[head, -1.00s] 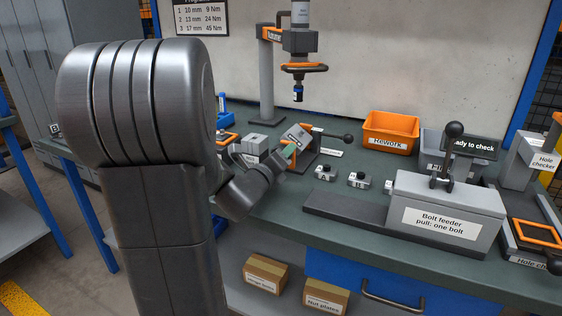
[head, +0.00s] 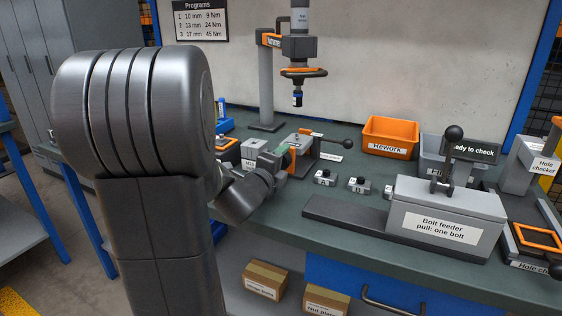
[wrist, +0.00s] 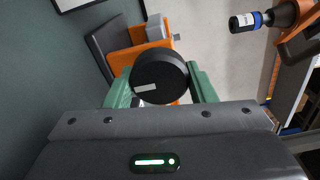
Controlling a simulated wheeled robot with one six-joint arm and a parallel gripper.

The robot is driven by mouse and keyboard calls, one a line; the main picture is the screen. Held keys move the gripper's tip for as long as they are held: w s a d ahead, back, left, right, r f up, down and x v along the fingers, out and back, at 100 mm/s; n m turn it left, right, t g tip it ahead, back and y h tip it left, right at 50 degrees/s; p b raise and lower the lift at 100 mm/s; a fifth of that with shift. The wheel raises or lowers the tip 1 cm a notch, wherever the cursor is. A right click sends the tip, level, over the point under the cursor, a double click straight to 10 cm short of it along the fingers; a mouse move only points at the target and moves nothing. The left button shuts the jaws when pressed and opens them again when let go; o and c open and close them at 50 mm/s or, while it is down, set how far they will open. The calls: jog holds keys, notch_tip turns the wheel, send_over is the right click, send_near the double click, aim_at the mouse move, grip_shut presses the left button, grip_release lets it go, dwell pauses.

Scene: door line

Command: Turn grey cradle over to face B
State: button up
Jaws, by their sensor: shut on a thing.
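The grey cradle (head: 302,138) sits on an orange and dark stand (head: 304,160) near the middle of the bench. A grey part of it (wrist: 160,28) shows above the orange stand in the wrist view. My gripper (head: 285,152) is at the near left side of the stand. In the wrist view its green fingers (wrist: 160,88) are shut on a round black knob (wrist: 158,70), one finger on each side. The knob hides part of the stand. I cannot read a face letter on the cradle.
A lever with a black ball (head: 347,144) sticks out right of the stand. A hanging tool (head: 298,85) is above and behind. The orange Rework bin (head: 390,137) and bolt feeder (head: 445,215) stand to the right, with small lettered blocks (head: 325,178) between.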

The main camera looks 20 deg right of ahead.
dwell(0.4)
jog(key=o, duration=1)
jog(key=p+v, duration=0.1)
jog(key=v, duration=1.3)
jog(key=shift+d, duration=0.15)
jog(key=b+x, duration=0.1)
jog(key=x, duration=1.3)
jog(key=shift+a, duration=0.25)
